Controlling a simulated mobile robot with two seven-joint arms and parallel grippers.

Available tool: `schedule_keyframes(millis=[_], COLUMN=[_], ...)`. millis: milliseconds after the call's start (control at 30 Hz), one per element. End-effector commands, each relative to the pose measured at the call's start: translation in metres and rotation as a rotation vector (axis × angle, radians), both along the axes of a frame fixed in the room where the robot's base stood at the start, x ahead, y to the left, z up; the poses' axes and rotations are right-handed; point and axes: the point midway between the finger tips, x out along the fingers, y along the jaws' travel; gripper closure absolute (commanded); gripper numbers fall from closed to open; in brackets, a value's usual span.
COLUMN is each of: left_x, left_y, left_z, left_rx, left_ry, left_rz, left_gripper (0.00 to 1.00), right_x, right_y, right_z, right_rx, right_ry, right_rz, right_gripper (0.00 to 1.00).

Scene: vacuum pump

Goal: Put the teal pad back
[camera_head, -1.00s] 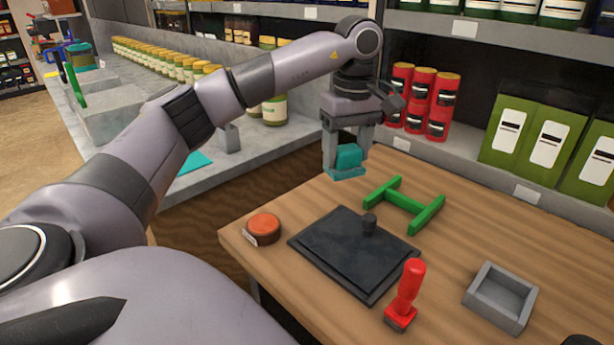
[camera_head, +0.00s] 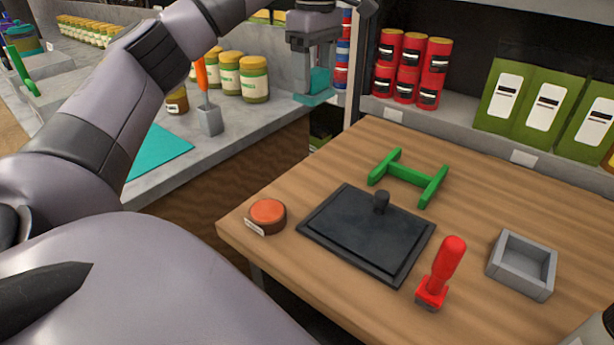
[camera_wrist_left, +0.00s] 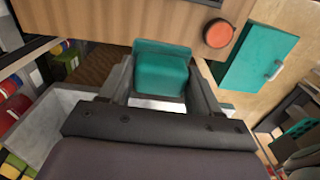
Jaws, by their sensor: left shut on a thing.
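The teal pad (camera_head: 320,80) is a block with a wider flat base, held up in the air in the head view. My left gripper (camera_head: 314,90) is shut on it, with a finger at each side. The left wrist view shows the pad (camera_wrist_left: 161,70) between the fingers, its underside hidden. A flat teal mat (camera_head: 160,152) lies on the grey counter at the left, partly hidden by my left arm. The pad is apart from the counter and the table.
The wooden table (camera_head: 350,150) holds a black plate (camera_head: 365,230) with a knob, a green H-shaped frame (camera_head: 408,178), an orange-topped puck (camera_head: 267,216), a red-handled stamp (camera_head: 442,272) and a grey open box (camera_head: 522,264). Jars (camera_head: 253,80) and a grey holder (camera_head: 210,120) stand on the counter.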

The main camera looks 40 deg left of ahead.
Motion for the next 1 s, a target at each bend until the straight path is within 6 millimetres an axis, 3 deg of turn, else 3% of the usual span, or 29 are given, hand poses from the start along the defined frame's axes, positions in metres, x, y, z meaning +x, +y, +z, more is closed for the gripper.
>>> schedule_keyframes(millis=[167,700,1000], left_x=[0.000,-0.001,-0.001], left_y=[0.002,0.002,0.002], left_z=[-0.004,-0.134,-0.165], left_rx=[-0.001,0.000,0.000], left_ry=[0.001,0.003,0.002], left_rz=[0.019,0.020,0.020], left_gripper=[0.66,0.66,0.66], right_x=[0.000,0.000,0.000], right_y=[0.000,-0.001,-0.001], right_z=[-0.002,-0.005,-0.004], right_rx=[0.000,-0.002,-0.002], right_ry=[0.000,0.000,0.000], right_rz=[0.000,0.000,0.000], right_gripper=[0.57,0.57,0.57])
